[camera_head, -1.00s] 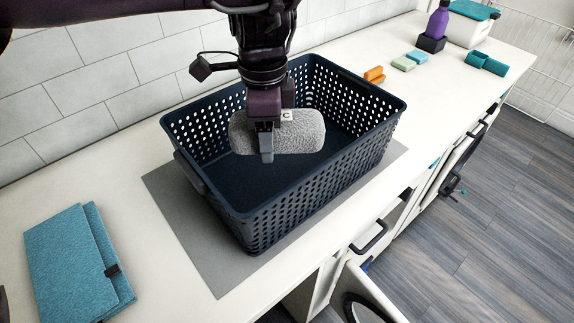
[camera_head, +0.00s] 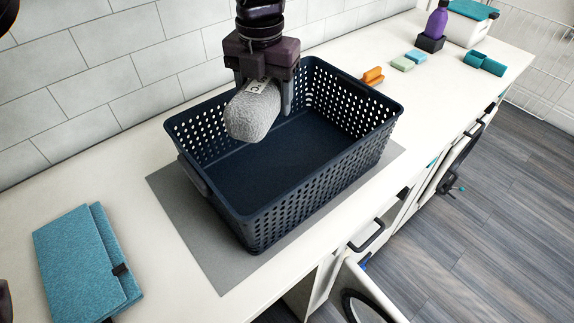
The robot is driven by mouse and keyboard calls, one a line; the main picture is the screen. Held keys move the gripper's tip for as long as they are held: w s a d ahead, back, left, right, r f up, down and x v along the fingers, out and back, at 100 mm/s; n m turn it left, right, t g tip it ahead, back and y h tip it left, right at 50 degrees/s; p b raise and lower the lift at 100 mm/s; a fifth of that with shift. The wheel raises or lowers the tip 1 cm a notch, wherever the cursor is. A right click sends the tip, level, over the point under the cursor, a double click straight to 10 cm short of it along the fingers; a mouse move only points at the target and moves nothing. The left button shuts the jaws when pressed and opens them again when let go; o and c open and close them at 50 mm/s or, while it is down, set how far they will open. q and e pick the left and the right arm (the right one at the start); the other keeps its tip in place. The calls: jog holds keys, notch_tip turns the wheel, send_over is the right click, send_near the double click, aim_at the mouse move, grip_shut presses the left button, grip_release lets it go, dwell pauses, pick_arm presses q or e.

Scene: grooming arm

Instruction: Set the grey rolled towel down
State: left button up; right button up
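The grey rolled towel (camera_head: 252,112) is a fuzzy light-grey roll with a small white tag marked "C". My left gripper (camera_head: 264,95) comes down from the top and is shut on the towel, one finger on each side of it. The roll's rounded end faces the camera. The towel hangs over the back left part of a dark blue perforated basket (camera_head: 318,178). How high it is above the basket floor is hard to tell. The basket floor in view is bare. My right gripper is not in view.
The basket stands on a grey mat (camera_head: 222,262) on the white counter. A folded teal cloth (camera_head: 85,265) lies at left. Orange, green and blue pieces (camera_head: 402,63), a purple bottle (camera_head: 437,22) and teal rolls (camera_head: 484,63) are at back right. A tiled wall is behind.

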pick_arm(q)
jog(key=shift+w+r+m, duration=0.1)
jog(key=shift+r+m, duration=0.05)
jog(key=shift+m, duration=0.35)
jog(key=b, duration=0.1)
send_over(270, 177)
jog(key=shift+m, duration=0.3)
notch_tip(270, 177, down, 15)
jog(key=shift+w+r, duration=0.1)
jog(key=shift+r, duration=0.05)
notch_tip(270, 177, down, 4)
jog(key=shift+f+p, duration=0.25)
jog(key=shift+p, duration=0.1)
jog(key=shift+f, duration=0.4)
